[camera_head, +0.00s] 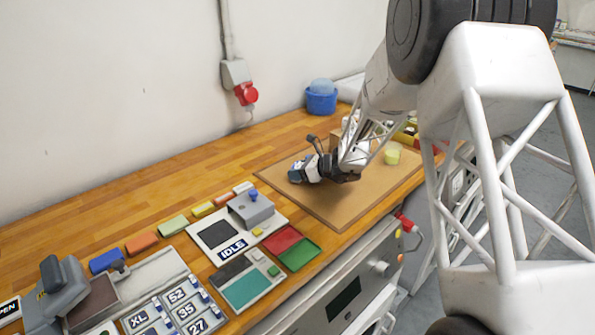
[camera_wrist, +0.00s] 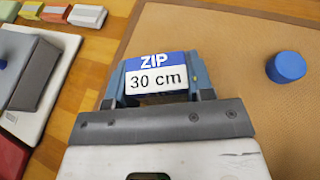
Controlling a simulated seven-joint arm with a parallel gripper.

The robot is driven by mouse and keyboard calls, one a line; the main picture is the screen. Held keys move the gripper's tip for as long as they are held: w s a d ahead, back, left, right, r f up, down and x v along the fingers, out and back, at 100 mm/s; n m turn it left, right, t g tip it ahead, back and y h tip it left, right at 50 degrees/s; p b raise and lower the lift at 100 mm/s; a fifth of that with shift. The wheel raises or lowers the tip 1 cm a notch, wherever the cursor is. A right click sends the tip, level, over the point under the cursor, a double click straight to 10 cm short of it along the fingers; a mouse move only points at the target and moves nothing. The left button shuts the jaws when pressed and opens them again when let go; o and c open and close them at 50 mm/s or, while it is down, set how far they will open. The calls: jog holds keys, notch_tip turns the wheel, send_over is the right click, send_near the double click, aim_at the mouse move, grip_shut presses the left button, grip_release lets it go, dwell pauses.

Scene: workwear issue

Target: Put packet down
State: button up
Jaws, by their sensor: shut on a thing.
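The packet (camera_wrist: 155,78) has a blue band reading ZIP and a white label reading 30 cm. My gripper (camera_wrist: 154,92) is shut on it, with one finger at each side in the wrist view. In the head view my gripper (camera_head: 300,172) is low over the left part of the brown mat (camera_head: 335,209), with the packet at its tip. I cannot tell whether the packet touches the mat.
A blue round cap (camera_wrist: 287,67) is on the mat, right of my gripper in the wrist view. A grey device marked IDLE (camera_head: 232,249) and red and green trays (camera_head: 299,254) lie left of the mat. A yellow-green cup (camera_head: 392,153) stands at the mat's right. The mat's front is clear.

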jog(key=shift+f, duration=0.15)
jog(key=o, duration=0.9)
jog(key=v, duration=1.2)
jog(key=shift+r, duration=0.25)
